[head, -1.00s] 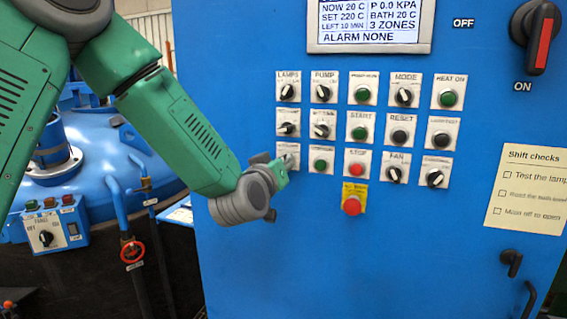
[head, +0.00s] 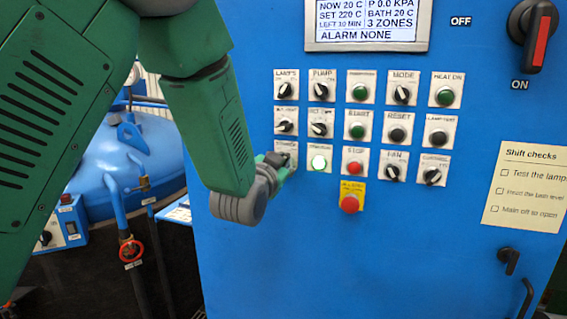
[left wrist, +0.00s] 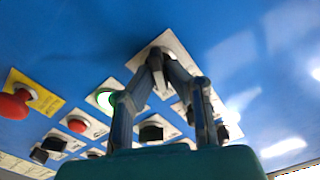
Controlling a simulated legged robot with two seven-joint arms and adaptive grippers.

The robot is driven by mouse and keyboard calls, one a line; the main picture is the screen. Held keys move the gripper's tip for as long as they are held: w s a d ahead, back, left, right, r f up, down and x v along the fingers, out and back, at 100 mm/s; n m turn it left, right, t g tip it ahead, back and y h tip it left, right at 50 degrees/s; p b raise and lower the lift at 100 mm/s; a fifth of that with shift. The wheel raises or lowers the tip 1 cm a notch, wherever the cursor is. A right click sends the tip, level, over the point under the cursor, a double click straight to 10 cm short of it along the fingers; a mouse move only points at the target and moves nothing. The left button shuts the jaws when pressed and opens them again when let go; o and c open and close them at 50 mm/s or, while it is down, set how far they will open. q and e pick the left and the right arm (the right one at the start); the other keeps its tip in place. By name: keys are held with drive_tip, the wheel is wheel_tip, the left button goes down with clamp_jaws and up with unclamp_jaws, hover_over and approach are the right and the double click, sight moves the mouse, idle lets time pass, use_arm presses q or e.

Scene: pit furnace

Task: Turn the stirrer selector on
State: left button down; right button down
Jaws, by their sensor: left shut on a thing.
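The stirrer selector (head: 286,146) is on the blue panel, at the left end of the third row of controls. Its white plate shows at the head view's middle; my gripper covers most of the knob. My left gripper (head: 279,164) is at this plate. In the left wrist view its two fingers (left wrist: 159,60) come together on the selector's knob, in front of the white plate (left wrist: 143,60). The knob's angle is hard to read behind the fingers. The lamp (head: 319,162) just right of the selector glows bright green. My right gripper is not in view.
Other selectors and buttons sit close above and right. A red stop button (head: 355,168) and a red emergency button on a yellow plate (head: 350,203) are to the right. A blue vessel (head: 110,160) and a red valve wheel (head: 131,252) stand left.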

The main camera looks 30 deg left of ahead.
use_arm(q)
drive_tip(key=shift+d+f+m, duration=0.1)
drive_tip(key=shift+f+m, duration=0.25)
drive_tip(key=shift+m, duration=0.15)
drive_tip(key=c, duration=1.7)
unclamp_jaws()
drive_tip(key=shift+c, duration=0.2)
drive_tip(key=shift+o, duration=0.7)
drive_tip(key=shift+r, duration=0.1)
drive_tip(key=v, duration=0.7)
drive_tip(key=shift+s, duration=0.15)
